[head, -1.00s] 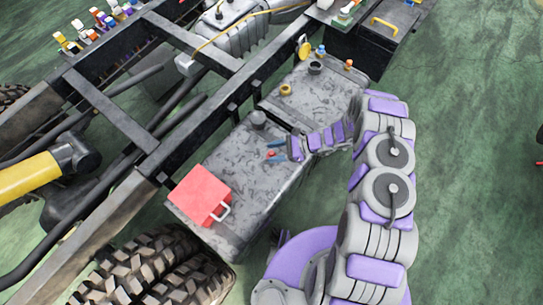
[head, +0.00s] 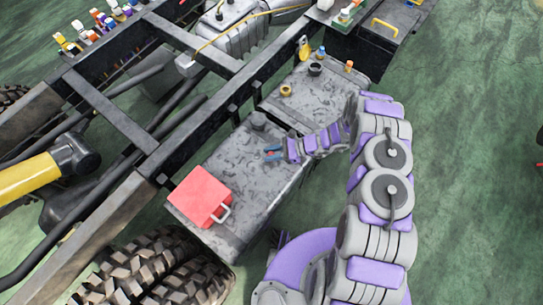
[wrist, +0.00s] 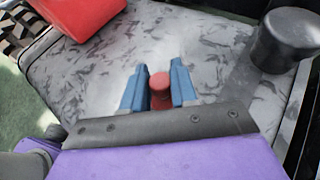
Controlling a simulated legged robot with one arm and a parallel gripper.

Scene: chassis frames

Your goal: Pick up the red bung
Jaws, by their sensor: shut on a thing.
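The red bung (wrist: 159,88) is between the two blue fingers of my gripper (wrist: 159,87) in the wrist view. My gripper is shut on it, just above or at the top of the grey tank (wrist: 205,45); I cannot tell whether the bung touches the tank. In the head view my gripper (head: 272,153) is over the grey tank (head: 235,165), and the bung is mostly hidden by the fingers.
A red box with a handle (head: 201,196) stands on the tank's near end. A dark cap (head: 258,120) rises from the tank near my gripper. A second tank (head: 310,95) carries several small items. A dark chassis rail (head: 200,112) runs alongside.

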